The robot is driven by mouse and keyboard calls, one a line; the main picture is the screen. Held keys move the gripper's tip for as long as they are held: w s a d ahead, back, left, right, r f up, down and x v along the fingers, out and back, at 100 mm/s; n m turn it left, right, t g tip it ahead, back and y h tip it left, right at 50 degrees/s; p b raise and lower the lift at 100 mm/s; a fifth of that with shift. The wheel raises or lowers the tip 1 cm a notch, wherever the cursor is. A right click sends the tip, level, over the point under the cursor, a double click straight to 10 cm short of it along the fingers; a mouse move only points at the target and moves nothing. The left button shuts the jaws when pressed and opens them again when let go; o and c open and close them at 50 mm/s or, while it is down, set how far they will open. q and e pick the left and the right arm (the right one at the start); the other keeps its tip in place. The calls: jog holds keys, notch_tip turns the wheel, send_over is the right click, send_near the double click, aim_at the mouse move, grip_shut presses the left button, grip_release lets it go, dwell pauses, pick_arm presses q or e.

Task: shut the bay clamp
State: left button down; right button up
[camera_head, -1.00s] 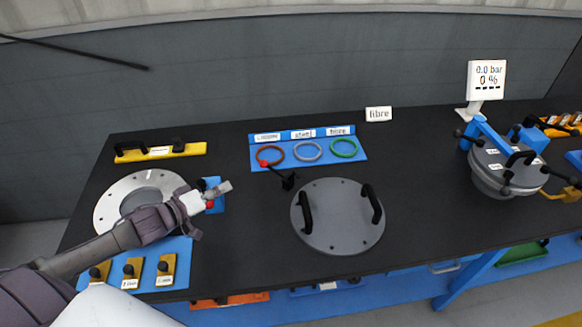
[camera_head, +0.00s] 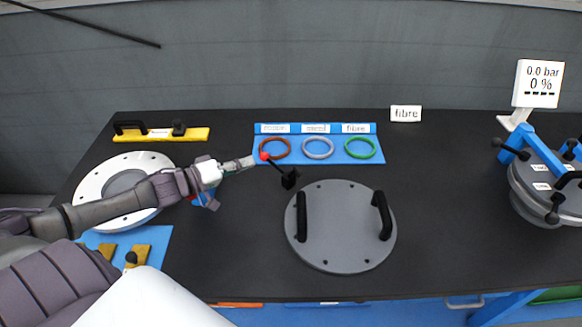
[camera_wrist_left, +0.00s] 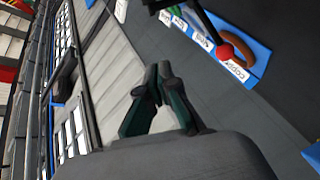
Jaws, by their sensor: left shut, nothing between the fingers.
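A small black clamp (camera_head: 290,179) stands on the bench beside the grey lid. Its lever leans up and to the left and ends in a red knob (camera_head: 265,156). My left gripper (camera_head: 252,161) is shut and empty, its tips just left of the knob; I cannot tell whether they touch it. In the left wrist view my shut fingertips (camera_wrist_left: 160,70) are apart from the red knob (camera_wrist_left: 225,51), which shows at upper right with the black lever. My right gripper is not in view.
A grey round lid (camera_head: 340,235) with two black handles lies to the right. A blue tray (camera_head: 350,158) with red, grey and green rings is behind the clamp. A flanged plate (camera_head: 90,190) and a blue piece (camera_head: 203,199) lie under my left arm. A lidded vessel (camera_head: 520,190) stands far right.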

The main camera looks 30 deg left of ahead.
pick_arm(q)
jog(key=w+d+f+p, duration=0.1)
jog(key=w+d+f, duration=0.2)
jog(key=w+d, duration=0.4)
jog(key=shift+w+d, duration=0.25)
jog(key=shift+w, duration=0.1)
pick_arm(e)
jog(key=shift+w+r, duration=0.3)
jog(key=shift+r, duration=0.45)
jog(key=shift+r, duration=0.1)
pick_arm(q)
jog(key=shift+d+m+p, duration=0.2)
jog(key=shift+m+p, duration=0.1)
jog(key=shift+p, duration=0.25)
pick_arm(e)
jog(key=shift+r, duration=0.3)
